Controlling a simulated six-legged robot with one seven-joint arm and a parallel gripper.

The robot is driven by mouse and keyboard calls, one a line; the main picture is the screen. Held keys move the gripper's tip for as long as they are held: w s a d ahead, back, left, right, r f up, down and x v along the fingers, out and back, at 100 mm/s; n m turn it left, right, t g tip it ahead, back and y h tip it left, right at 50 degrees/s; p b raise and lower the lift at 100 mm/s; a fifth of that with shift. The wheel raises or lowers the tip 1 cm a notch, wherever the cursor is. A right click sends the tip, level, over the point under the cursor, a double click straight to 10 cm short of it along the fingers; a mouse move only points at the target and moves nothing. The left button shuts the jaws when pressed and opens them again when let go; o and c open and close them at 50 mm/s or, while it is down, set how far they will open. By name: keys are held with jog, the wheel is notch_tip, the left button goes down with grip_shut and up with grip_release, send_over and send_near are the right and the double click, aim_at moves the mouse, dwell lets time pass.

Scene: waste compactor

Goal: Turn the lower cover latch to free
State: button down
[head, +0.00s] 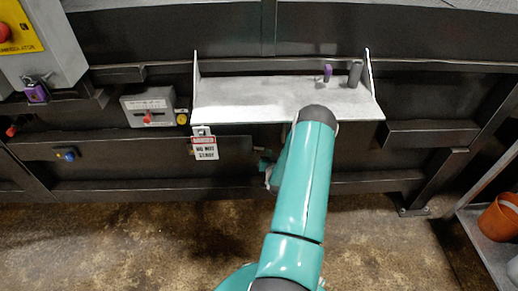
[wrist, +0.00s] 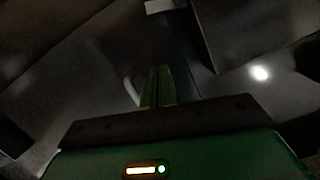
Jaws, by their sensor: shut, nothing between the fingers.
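My gripper (wrist: 159,72) shows in the wrist view as two green fingers pressed together, shut and empty, pointing into a dark space. A pale curved piece (wrist: 131,86) lies just left of the fingers; I cannot tell whether it is the lower cover latch or whether the fingers touch it. In the head view my teal arm reaches under the grey shelf (head: 250,98), and only a bit of my wrist shows left of it. A dark cover plate (head: 236,149) hangs below the shelf, partly behind a sign. I cannot clearly pick out the latch there.
A "do not start" tag (head: 205,148) hangs at the shelf's left corner. A purple peg (head: 327,72) and a grey cylinder (head: 355,74) stand on the shelf. A grey switch box (head: 148,106) is to its left. An orange bucket (head: 499,218) stands far right. Open floor lies left.

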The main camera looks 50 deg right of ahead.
aim_at(264, 145)
jog(key=x, duration=0.9)
jog(key=shift+d+f, duration=0.15)
jog(key=shift+d, duration=0.1)
jog(key=f, duration=0.1)
jog(key=w+f, duration=0.1)
jog(key=f, duration=0.1)
jog(key=shift+w+a+f, duration=0.15)
jog(key=shift+w+f, duration=0.05)
jog(key=shift+f, duration=0.3)
